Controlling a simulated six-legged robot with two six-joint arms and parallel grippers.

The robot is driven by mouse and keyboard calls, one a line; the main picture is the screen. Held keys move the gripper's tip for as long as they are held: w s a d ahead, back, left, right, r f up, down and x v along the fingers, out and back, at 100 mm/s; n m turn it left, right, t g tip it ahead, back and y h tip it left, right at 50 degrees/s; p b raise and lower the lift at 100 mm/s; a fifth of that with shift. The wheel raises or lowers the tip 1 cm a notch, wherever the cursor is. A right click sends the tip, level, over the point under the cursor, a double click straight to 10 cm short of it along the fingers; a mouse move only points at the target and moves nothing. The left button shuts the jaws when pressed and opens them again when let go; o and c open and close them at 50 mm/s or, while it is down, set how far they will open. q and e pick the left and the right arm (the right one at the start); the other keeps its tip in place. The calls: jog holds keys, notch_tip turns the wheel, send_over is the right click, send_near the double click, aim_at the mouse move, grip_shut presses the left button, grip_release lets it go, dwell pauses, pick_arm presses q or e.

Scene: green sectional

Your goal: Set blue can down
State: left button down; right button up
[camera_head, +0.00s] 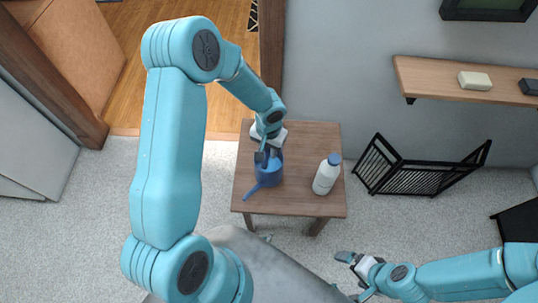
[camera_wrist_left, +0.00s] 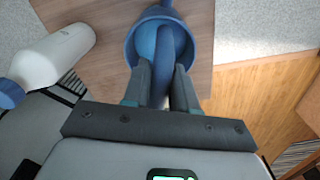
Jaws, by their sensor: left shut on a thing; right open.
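The blue can (camera_head: 269,176) is a watering can with a spout pointing to the lower left in the head view. It is over or on the small wooden table (camera_head: 290,205); I cannot tell whether its base touches. My left gripper (camera_head: 262,158) is above it, shut on its handle. In the left wrist view, the can (camera_wrist_left: 141,50) shows its round opening, and the handle passes between the fingers of my left gripper (camera_wrist_left: 162,75). My right gripper (camera_head: 352,273) is open and empty, below and right of the table in the head view.
A white bottle (camera_head: 325,178) with a blue cap stands on the table, right of the can. A black folding rack (camera_head: 415,172) stands on the carpet to the right. A wall shelf (camera_head: 435,78) holds small blocks. The table's front right is bare.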

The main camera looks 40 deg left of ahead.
aim_at(265, 169)
pick_arm(q)
jog(key=shift+f, duration=2.1)
jog(key=shift+f+b, duration=0.15)
jog(key=shift+b, duration=0.25)
jog(key=c, duration=0.9)
grip_release()
jog(key=shift+s, duration=0.1)
